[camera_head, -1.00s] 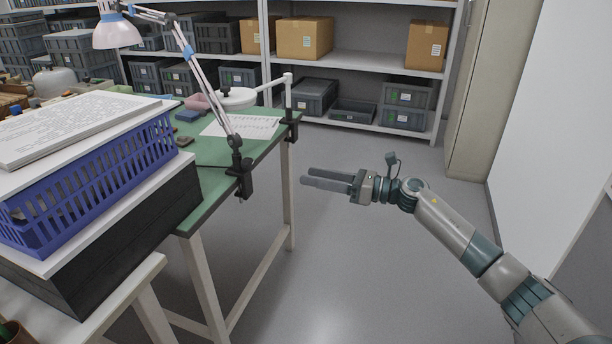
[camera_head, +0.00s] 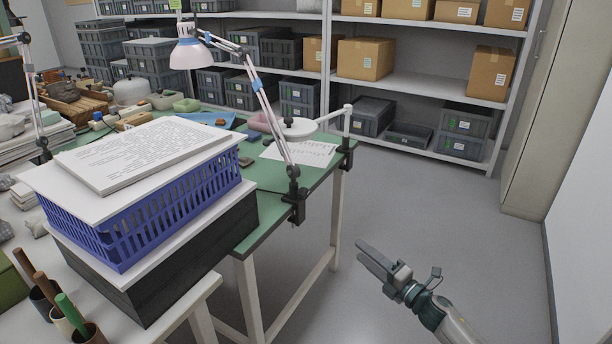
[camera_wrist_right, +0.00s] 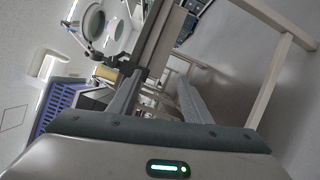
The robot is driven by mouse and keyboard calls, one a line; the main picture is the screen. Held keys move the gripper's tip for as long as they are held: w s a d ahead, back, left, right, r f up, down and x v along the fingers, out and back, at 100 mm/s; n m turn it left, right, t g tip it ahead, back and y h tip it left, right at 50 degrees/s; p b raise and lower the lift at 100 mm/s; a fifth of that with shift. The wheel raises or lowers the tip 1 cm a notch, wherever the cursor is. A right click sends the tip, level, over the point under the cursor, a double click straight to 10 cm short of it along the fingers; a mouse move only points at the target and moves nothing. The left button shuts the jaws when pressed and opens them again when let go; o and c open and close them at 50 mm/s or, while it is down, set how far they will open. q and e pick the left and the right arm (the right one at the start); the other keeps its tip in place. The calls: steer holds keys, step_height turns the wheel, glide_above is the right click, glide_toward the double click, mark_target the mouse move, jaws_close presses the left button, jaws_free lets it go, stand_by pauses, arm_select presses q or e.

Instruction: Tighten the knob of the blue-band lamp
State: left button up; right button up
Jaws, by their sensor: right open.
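The blue-band lamp (camera_head: 268,103) has a pale shade and blue bands on its jointed arm. It stands at the right edge of the green table, held by a black clamp (camera_head: 295,205). Its knob is too small to tell apart from the dark joint and clamp parts. My right gripper (camera_head: 361,250) is open and empty over the floor, right of the table and apart from the lamp. Its two fingers (camera_wrist_right: 155,88) also show in the wrist view, with nothing between them and the table edge beyond. My left gripper is out of view.
A blue basket (camera_head: 150,222) with papers sits on black boxes left of the lamp. A white round-headed lamp (camera_head: 300,128) is clamped at the table's far corner. Another lamp stands far left. Shelves (camera_head: 420,85) line the back. The floor (camera_head: 440,220) right of the table is clear.

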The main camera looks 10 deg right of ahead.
steer(key=s+f+m+g+h+p, duration=0.3)
steer(key=s+f+m+h+p, duration=0.4)
steer(key=s+f+m, duration=1.05)
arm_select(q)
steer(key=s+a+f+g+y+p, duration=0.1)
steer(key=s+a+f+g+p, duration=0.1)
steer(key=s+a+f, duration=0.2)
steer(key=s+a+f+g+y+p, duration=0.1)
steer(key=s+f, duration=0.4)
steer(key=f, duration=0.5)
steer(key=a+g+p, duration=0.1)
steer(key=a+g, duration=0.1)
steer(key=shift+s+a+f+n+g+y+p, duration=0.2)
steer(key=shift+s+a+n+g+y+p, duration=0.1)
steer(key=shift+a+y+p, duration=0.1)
arm_select(e)
steer(key=s+a+f+m+g, duration=0.1)
steer(key=s+f+m+g, duration=0.1)
steer(key=s+f, duration=0.3)
steer(key=s+a+f+m+g+h, duration=0.1)
steer(key=s+f, duration=0.4)
steer(key=s, duration=0.9)
steer(key=s+a+f+m+g, duration=0.3)
steer(key=s+f+m+g, duration=0.1)
steer(key=s, duration=0.6)
steer(key=shift+f+h, duration=0.3)
steer(key=shift+f, duration=0.25)
